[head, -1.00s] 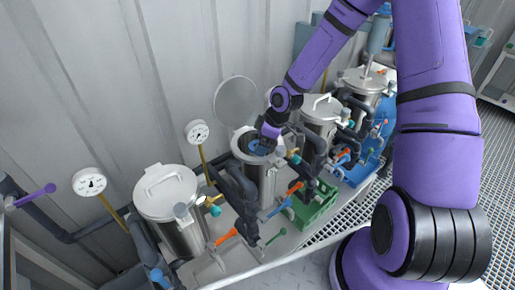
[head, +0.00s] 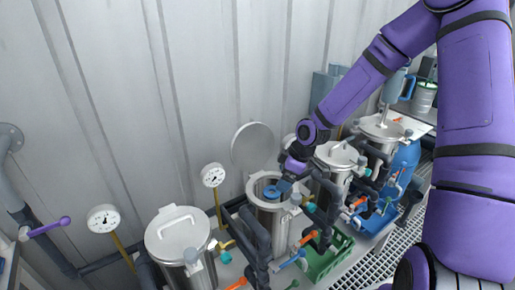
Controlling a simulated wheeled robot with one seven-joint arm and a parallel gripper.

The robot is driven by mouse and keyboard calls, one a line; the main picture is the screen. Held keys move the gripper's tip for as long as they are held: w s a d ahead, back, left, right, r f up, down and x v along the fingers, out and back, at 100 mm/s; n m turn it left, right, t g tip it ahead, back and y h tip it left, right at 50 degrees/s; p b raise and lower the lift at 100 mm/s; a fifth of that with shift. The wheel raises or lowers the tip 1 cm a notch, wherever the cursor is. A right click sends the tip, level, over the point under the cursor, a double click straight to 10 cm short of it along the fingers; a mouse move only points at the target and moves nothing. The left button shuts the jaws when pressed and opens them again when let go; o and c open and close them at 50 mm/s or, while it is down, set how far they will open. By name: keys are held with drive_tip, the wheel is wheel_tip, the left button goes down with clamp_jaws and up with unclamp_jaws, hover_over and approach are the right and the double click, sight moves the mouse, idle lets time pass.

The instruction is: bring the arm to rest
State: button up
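My purple arm reaches in from the right in the head view. My gripper (head: 284,187) is small and dark there, at the right rim of an open steel vessel (head: 270,222). Its fingers are hard to make out, and I cannot tell whether they touch the vessel or hold anything. A blue round part (head: 269,191) shows inside the vessel's mouth, just left of my gripper. The vessel's round lid (head: 252,145) stands raised behind it, against the wall.
A closed steel vessel (head: 178,240) stands at left, and others (head: 338,158) stand to the right. Gauges (head: 213,175), dark pipes and coloured valve handles crowd around them. A green crate (head: 328,262) and a blue drum (head: 404,165) are nearby. The corrugated wall is close behind.

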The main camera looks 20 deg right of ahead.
drive_tip(key=s+d+r+m+h, duration=0.1)
drive_tip(key=s+r+m+h, duration=0.1)
drive_tip(key=s+r, duration=0.35)
drive_tip(key=s+d+r+m+t+h, duration=0.1)
drive_tip(key=s+d+r+m+h, duration=0.15)
drive_tip(key=r, duration=0.65)
drive_tip(key=s+d+r+m+h, duration=0.1)
drive_tip(key=s+r+m, duration=0.15)
drive_tip(key=r, duration=0.55)
drive_tip(key=s+r+m+t, duration=0.1)
drive_tip(key=s+r+m, duration=0.1)
drive_tip(key=s+r, duration=0.3)
drive_tip(key=s+r+m+t+y, duration=0.1)
drive_tip(key=s+r+m, duration=0.2)
drive_tip(key=s, duration=0.9)
wheel_tip(320, 180, up, 2)
drive_tip(key=shift+a+r+m, duration=0.1)
drive_tip(key=shift+a+m, duration=0.2)
drive_tip(key=shift+a, duration=0.1)
drive_tip(key=shift+y, duration=0.25)
